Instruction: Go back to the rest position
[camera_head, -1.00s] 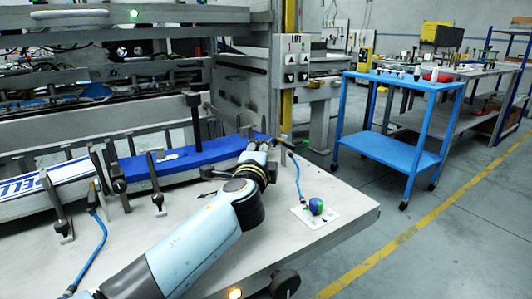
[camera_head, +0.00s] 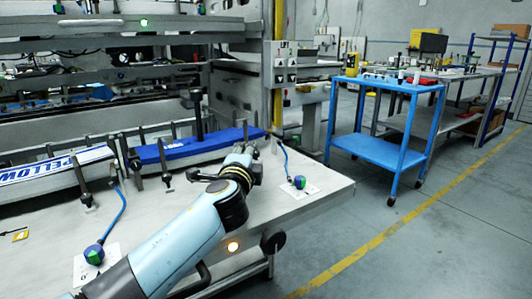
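One of my arms, which I take as the left, comes in from the lower left and reaches over the grey table (camera_head: 290,205). Its gripper (camera_head: 241,149) is small and dark, by the right end of the blue label stack (camera_head: 185,151) in the magazine. I cannot tell whether it touches the stack or whether its fingers are open or shut. I see nothing held in it. My other gripper is out of view.
A blue-green knob on a white plate (camera_head: 299,183) sits near the table's right end; another (camera_head: 94,255) is at lower left. Black clamp posts (camera_head: 197,115) stand along the magazine. A blue cart (camera_head: 378,150) stands to the right. The floor (camera_head: 420,250) at lower right is clear.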

